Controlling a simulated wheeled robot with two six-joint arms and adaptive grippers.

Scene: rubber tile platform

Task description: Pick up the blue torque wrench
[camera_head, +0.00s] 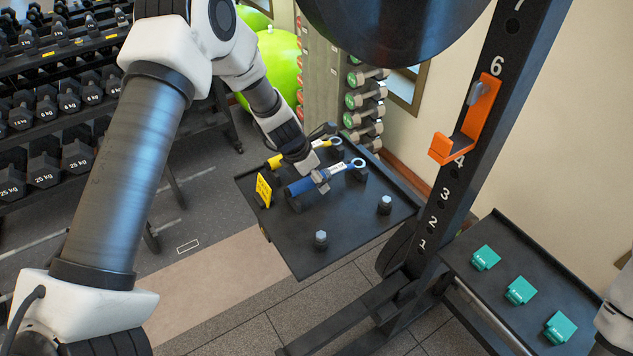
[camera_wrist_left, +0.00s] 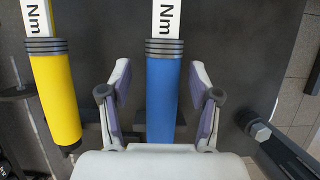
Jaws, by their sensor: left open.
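The blue torque wrench (camera_head: 299,187) lies on a black tray (camera_head: 345,232), with its ring end pointing right and its handle to the left. In the left wrist view the blue handle (camera_wrist_left: 162,92) runs up between the two fingers of my left gripper (camera_wrist_left: 161,98). There is a visible gap on both sides of the handle. My left gripper (camera_head: 314,172) is open and sits right over the wrench in the head view, hiding part of it. My right gripper is not in view; only a bit of my right arm shows at the right edge.
A yellow torque wrench (camera_head: 275,161) lies beside the blue one, also seen in the wrist view (camera_wrist_left: 58,98). A yellow sign (camera_head: 264,190) and two bolts (camera_head: 321,239) (camera_head: 385,204) stand on the tray. A black rack post with an orange hook (camera_head: 463,137) rises to the right.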

